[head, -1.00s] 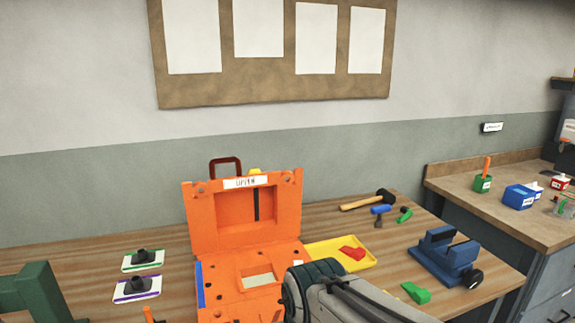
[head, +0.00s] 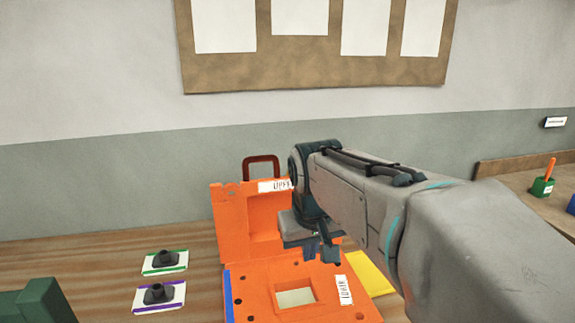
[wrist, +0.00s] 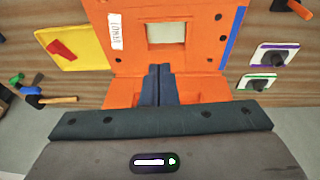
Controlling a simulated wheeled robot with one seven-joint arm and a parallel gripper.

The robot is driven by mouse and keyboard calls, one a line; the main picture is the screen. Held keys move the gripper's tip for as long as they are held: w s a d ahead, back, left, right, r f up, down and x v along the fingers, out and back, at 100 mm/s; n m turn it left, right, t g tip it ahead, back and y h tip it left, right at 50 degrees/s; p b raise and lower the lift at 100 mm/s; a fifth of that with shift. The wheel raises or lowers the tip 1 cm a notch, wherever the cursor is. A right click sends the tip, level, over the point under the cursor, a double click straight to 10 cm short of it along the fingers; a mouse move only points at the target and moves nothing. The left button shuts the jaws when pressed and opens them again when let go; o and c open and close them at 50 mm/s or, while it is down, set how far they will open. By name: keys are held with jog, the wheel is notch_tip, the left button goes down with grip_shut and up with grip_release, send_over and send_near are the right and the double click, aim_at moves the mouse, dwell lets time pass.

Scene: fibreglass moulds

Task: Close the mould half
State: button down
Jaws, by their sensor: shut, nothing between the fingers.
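The orange mould stands open on the bench. Its upper half (head: 232,218) is upright, with a label and a dark red handle (head: 262,160) at its top. Its lower half (head: 330,301) lies flat with a pale square recess, and it shows in the wrist view (wrist: 207,65). My gripper (head: 322,254) is shut and empty. It hangs in front of the upper half and above the lower half's rear, hiding the upper half's right side. In the wrist view the fingertips (wrist: 158,70) point towards the lower half; contact cannot be told.
A yellow tray (head: 371,273) with a red piece (wrist: 60,48) lies beside the mould. Two white cards (head: 178,269) with black knobs lie on its other side. A hammer (wrist: 48,98) lies near the tray. A green object (head: 40,305) stands at front left.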

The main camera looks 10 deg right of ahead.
jog(key=w+d+r, duration=0.3)
jog(key=w+r, duration=0.2)
jog(key=w, duration=0.3)
jog(key=w+d+r+t, duration=0.1)
jog(key=w+d+r, duration=0.1)
jog(key=w+r, duration=0.45)
jog(key=w+d+r, duration=0.3)
jog(key=w, duration=0.6)
jog(key=shift+y, duration=0.4)
jog(key=b+x, duration=0.1)
jog(key=x, duration=0.8)
jog(key=shift+w+r, duration=0.1)
jog(key=shift+s+f, duration=0.2)
jog(key=shift+s, duration=0.35)
jog(key=shift+s+f, duration=0.2)
jog(key=shift+s, duration=1.05)
jog(key=shift+f+b, duration=0.1)
jog(key=shift+b, duration=0.3)
